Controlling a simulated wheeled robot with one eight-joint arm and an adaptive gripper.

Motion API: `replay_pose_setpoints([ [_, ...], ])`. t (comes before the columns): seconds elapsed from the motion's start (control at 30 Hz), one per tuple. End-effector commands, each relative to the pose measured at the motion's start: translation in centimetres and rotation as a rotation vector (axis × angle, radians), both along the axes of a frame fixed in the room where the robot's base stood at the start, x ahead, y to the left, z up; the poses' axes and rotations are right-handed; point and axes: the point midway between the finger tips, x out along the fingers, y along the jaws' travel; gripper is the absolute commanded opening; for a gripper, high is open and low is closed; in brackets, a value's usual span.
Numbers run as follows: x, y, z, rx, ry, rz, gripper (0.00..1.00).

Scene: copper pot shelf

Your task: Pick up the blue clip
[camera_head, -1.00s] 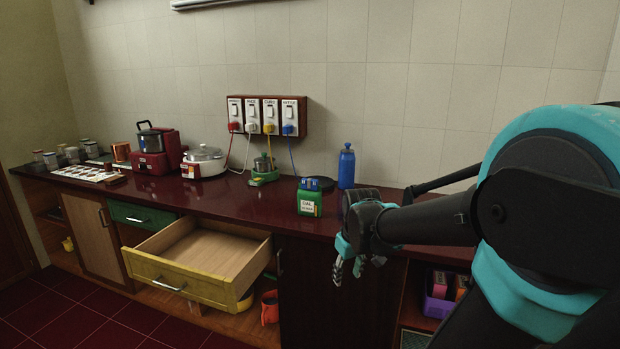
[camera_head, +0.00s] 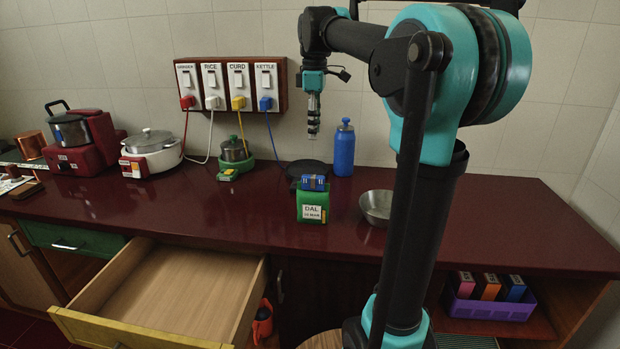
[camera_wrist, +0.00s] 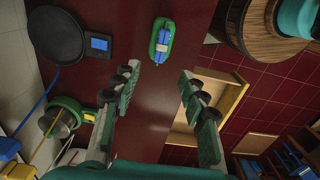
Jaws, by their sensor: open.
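The blue clip (camera_head: 313,183) sits across the top of a green pouch (camera_head: 312,206) labelled DAL, which stands upright on the counter. In the wrist view the blue clip (camera_wrist: 164,46) shows from above on the green pouch, just beyond my fingertips and roughly between their lines. My gripper (camera_head: 313,130) points down above the counter, higher than the clip and apart from it. In the wrist view my gripper (camera_wrist: 159,70) is open, with nothing between its fingers.
A blue bottle (camera_head: 344,148) and black round plate (camera_head: 306,168) stand behind the pouch; a metal bowl (camera_head: 376,207) is right of it. A steel pot (camera_head: 234,150) is to the left. The open drawer (camera_head: 170,290) juts out in front. Corded plugs (camera_head: 265,103) hang on the wall behind.

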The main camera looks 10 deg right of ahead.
Motion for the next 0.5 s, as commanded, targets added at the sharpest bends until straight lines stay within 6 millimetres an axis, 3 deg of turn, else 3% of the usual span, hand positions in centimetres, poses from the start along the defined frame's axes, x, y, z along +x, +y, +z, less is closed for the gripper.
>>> replay_pose_setpoints([
  [0.5,0.0,0.0,-9.7,0.0,-0.001,-0.002,0.43],
])
